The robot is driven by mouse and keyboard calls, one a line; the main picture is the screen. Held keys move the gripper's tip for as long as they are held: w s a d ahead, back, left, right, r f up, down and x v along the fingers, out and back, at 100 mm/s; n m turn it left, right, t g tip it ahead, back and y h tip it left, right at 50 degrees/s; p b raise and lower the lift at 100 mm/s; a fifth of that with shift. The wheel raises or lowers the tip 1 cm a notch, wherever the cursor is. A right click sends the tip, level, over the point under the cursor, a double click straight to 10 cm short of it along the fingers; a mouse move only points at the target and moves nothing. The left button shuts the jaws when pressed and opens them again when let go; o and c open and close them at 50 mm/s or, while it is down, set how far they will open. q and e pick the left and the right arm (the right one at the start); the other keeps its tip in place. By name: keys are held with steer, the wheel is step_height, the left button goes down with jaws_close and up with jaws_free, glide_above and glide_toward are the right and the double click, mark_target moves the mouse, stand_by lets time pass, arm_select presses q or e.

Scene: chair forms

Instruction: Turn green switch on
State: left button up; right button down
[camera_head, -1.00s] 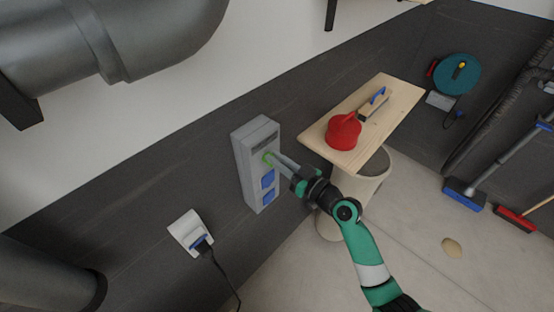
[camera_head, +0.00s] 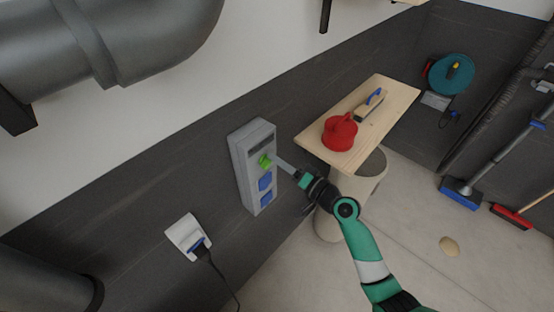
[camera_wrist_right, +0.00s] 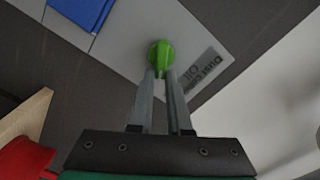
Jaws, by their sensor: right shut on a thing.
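The green switch (camera_head: 264,161) is a bright green knob on the front of a grey wall box (camera_head: 240,165), above two blue covers. My right gripper (camera_head: 274,159) reaches it from the right, with its fingertips at the knob. In the right wrist view, the switch (camera_wrist_right: 160,54) is at the top centre and its narrow grip sits between the two finger tips (camera_wrist_right: 160,74). The fingers are shut on that grip. My left gripper is not in view.
A wooden board (camera_head: 385,120) on a barrel (camera_head: 360,185) stands right of the box, carrying a red container (camera_head: 340,132) and a blue-handled tool (camera_head: 370,104). A white socket with a plugged cable (camera_head: 187,236) is lower left on the wall.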

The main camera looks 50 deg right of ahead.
steer(key=m, duration=0.3)
steer(key=f+m+p, duration=0.1)
steer(key=m, duration=0.2)
steer(key=shift+d+m, duration=0.2)
steer(key=shift+m, duration=0.1)
stand_by(0.4)
steer(key=c, duration=0.9)
jaws_free()
steer(key=shift+o, duration=0.2)
steer(key=s, duration=1.1)
steer(key=shift+s+b, duration=0.35)
steer(key=shift+d, duration=0.1)
